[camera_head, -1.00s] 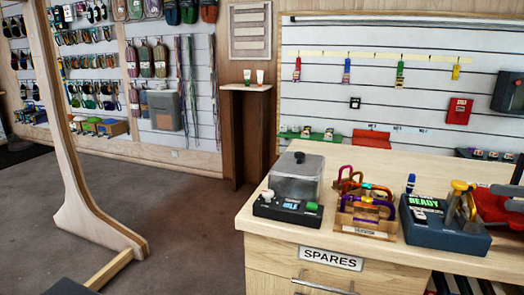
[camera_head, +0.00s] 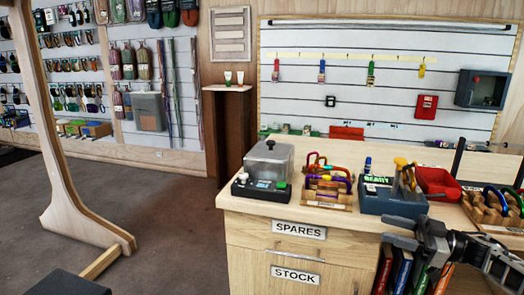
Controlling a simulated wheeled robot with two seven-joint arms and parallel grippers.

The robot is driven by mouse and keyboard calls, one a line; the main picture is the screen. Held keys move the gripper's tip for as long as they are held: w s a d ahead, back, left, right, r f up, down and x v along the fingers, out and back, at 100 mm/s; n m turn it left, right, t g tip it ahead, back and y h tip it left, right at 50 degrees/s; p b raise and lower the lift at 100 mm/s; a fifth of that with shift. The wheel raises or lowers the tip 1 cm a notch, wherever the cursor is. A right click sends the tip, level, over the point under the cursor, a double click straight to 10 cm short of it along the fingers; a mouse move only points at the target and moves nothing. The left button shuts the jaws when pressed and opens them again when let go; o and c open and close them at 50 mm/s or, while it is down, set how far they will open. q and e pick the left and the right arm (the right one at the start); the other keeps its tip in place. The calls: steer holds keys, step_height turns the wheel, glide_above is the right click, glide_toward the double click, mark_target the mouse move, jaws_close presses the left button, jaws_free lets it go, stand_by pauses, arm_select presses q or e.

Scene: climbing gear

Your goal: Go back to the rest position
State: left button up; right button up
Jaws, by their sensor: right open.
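My right gripper (camera_head: 396,231) is at the lower right, in front of the counter's front edge and below the blue-grey READY device (camera_head: 388,203). Its jaws are open, and I see nothing between them. The dark arm behind it comes in from the right edge. My left gripper is out of view.
Books (camera_head: 401,270) stand below the gripper.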

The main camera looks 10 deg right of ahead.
steer(key=s+a+f+m+t+h, duration=0.2)
steer(key=a+f+m+t+h, duration=0.1)
steer(key=a+f, duration=0.6)
steer(key=s+a+f+m+t+h, duration=0.25)
steer(key=a+f, duration=0.45)
steer(key=a, duration=0.4)
steer(key=s+a+f+m+g+h, duration=0.2)
steer(key=s+a+h, duration=0.1)
steer(key=s, duration=0.5)
steer(key=s+a+f+m+g+h, duration=0.2)
steer(key=s+a+f+g+h, duration=0.1)
steer(key=s, duration=0.5)
steer(key=shift+a+g+h, duration=0.35)
steer(key=shift+a+h, duration=0.3)
